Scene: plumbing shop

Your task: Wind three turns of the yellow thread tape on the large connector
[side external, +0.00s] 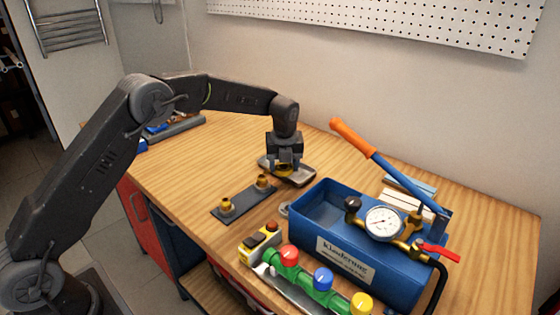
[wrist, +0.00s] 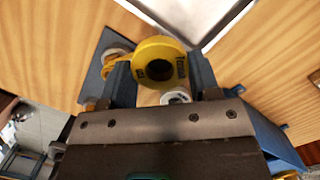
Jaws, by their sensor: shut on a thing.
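My gripper (side external: 284,168) is shut on the yellow thread tape. In the wrist view the tape (wrist: 174,48) is a round yellow roll with dark print and a dark centre hole, between my two blue-grey fingers. In the side view little of it shows under my gripper. Two brass connectors, one (side external: 226,206) nearer the front and one (side external: 262,182) nearer my gripper, stand upright on a dark plate (side external: 243,200). I cannot tell which is larger. In the wrist view the tape partly hides the connectors.
A blue test pump (side external: 345,245) with gauge, orange handle and red lever fills the right side. A row of coloured-cap valves (side external: 322,280) stands in front. The bench (side external: 170,175) is clear left of the plate.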

